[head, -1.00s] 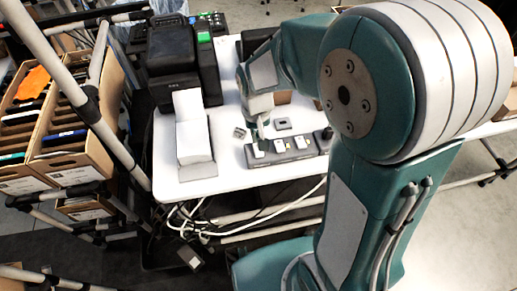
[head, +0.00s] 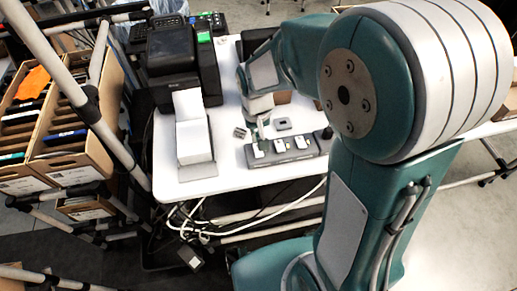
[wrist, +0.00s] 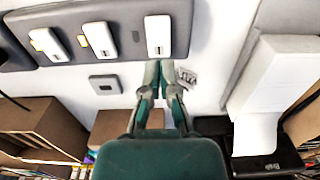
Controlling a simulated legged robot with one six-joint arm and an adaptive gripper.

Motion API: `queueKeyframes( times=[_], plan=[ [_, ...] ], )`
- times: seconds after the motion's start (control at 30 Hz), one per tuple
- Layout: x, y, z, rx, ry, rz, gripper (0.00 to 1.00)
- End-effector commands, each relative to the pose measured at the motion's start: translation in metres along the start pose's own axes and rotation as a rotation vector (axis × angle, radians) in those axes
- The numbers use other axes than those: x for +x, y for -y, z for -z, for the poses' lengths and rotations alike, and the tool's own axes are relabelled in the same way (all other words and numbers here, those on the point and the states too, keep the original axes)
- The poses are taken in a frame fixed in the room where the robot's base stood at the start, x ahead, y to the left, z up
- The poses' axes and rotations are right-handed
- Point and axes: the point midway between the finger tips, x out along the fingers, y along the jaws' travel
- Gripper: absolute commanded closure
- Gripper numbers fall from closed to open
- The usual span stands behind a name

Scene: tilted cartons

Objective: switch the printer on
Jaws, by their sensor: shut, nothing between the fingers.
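The black printer (head: 180,65) stands at the back left of the white table in the head view. White paper joins it to a white stack in front. Its dark front partly shows at the lower right of the wrist view (wrist: 268,158). A grey strip (head: 312,147) with three white rocker-like pieces lies at the table's front; it also shows in the wrist view (wrist: 130,30). My gripper (wrist: 163,64) is shut and empty, fingertips just short of the strip's end piece (wrist: 159,36), leftmost in the head view. Contact cannot be told.
The white paper stack (head: 194,142) sits left of the strip. A small grey square plate (head: 283,125) and a small metallic item (head: 240,132) lie behind the strip. Cardboard boxes (wrist: 40,125) stand behind. White cables (head: 205,225) hang below the table's front edge.

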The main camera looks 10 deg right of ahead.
Motion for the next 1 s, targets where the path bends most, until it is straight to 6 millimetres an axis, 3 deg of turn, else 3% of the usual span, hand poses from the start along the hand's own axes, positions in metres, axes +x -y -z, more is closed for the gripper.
queueKeyframes(
  times=[1.0],
  plan=[
    [0.013, 0.0, 0.0, 0.0, 0.002, 0.0, 1.0]
  ],
)
